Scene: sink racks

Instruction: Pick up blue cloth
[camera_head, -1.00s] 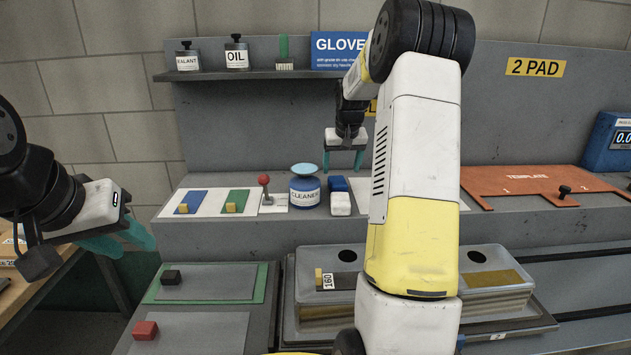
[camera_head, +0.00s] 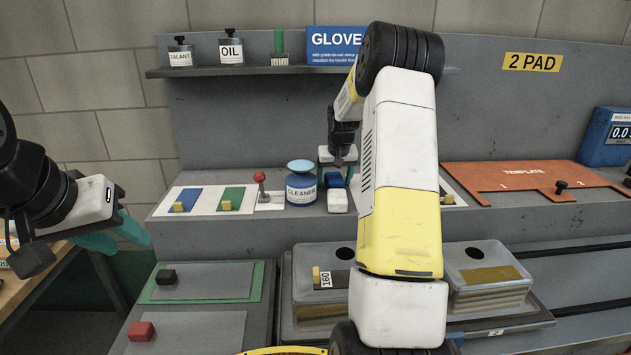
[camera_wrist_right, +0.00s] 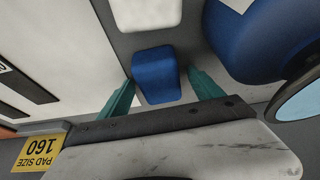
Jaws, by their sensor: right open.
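The blue cloth (camera_head: 334,180), a small folded block, lies on the raised grey bench just right of the cleaner jar. My right gripper (camera_head: 338,180) is over it, pointing down with its teal fingers apart. In the right wrist view the blue cloth (camera_wrist_right: 157,75) shows between the two open fingers of the right gripper (camera_wrist_right: 161,78), with a gap on each side. My left gripper (camera_head: 124,236) hangs at the left, away from the bench, and whether its jaws are open is unclear.
The cleaner jar (camera_head: 302,188) stands close to the left of the blue cloth. A white block (camera_head: 338,202) sits right in front of the cloth. A red-knobbed lever (camera_head: 260,182) is further left. The shelf (camera_head: 290,71) holding bottles and a gloves box is above.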

